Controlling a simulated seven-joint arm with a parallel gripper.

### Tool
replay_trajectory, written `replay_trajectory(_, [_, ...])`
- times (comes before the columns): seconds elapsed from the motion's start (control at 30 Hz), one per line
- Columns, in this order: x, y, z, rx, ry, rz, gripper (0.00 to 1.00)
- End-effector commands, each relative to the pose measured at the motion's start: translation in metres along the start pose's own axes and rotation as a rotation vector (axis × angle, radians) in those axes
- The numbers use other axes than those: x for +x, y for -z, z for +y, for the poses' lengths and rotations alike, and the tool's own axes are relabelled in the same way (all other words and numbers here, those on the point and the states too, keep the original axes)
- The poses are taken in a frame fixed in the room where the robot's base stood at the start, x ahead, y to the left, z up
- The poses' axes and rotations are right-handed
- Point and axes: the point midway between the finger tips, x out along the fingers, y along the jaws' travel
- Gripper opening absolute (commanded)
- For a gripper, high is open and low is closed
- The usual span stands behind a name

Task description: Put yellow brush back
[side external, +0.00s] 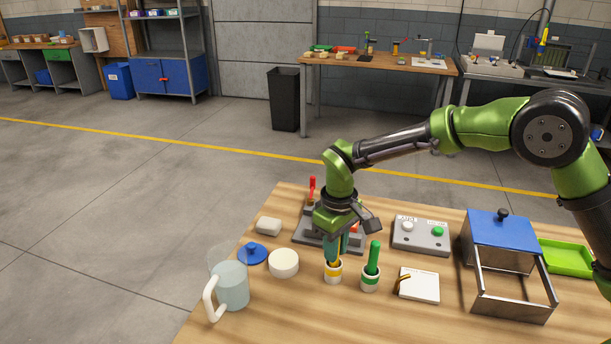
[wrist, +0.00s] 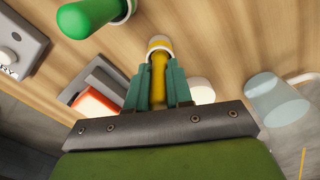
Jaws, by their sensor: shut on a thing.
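The yellow brush (wrist: 158,75) is between the two teal fingers of my gripper (wrist: 158,82), which is shut on its handle. In the side view my gripper (side external: 343,243) points down over a white cup with a yellow band (side external: 333,272). The lower part of the yellow brush (side external: 335,257) shows at the cup's mouth; I cannot tell how deep it sits. In the wrist view the cup's rim (wrist: 160,42) shows at the brush's far end. A green brush (side external: 373,257) stands in a white cup with a green band (side external: 370,280), just to the right.
A white round container (side external: 284,263), blue lid (side external: 252,253) and clear pitcher (side external: 230,285) stand left. A white pad (side external: 419,285), button box (side external: 420,236) and blue-topped metal box (side external: 500,240) are right. A dark fixture (side external: 313,236) is behind my gripper. The front table is clear.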

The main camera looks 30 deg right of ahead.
Motion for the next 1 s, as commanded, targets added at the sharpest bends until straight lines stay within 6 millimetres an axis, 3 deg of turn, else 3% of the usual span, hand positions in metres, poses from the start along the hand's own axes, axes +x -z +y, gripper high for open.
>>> replay_trajectory(0.13, [0.003,0.000,0.000,0.000,0.000,0.000,0.00])
replay_trajectory(0.17, [0.003,0.000,0.000,0.000,0.000,0.001,0.23])
replay_trajectory(0.3, [0.003,0.000,0.000,0.000,0.000,0.000,0.45])
replay_trajectory(0.67, [-0.002,0.000,0.000,0.000,0.000,0.002,0.46])
replay_trajectory(0.77, [-0.014,0.001,0.000,-0.001,0.001,0.004,0.46])
replay_trajectory(1.0, [-0.066,0.001,0.000,0.000,0.000,0.006,0.46])
